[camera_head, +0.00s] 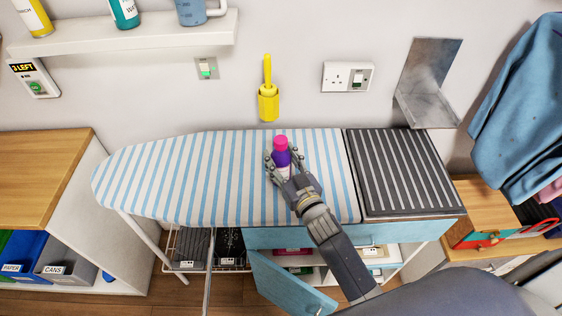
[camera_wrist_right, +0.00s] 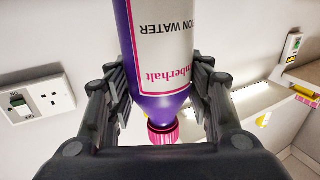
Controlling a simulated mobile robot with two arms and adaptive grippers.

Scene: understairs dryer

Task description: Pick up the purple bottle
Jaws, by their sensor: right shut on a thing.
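The purple bottle (camera_head: 281,157) has a pink cap and stands on or just above the striped ironing board (camera_head: 180,170); I cannot tell if it touches the cover. My right gripper (camera_head: 282,167) is shut on it, a finger on each side. In the right wrist view the bottle (camera_wrist_right: 162,60) shows a white label and a pink ribbed cap between the fingers of my right gripper (camera_wrist_right: 160,105). Its lower part is hidden behind the gripper in the head view. My left gripper is in neither view.
A dark ribbed rest (camera_head: 400,172) fills the board's right end. A yellow brush in a holder (camera_head: 268,95) and a socket (camera_head: 347,77) are on the wall behind. A shelf (camera_head: 130,32) with bottles is at the upper left. A blue cabinet door (camera_head: 288,285) hangs open below. The board's left side is clear.

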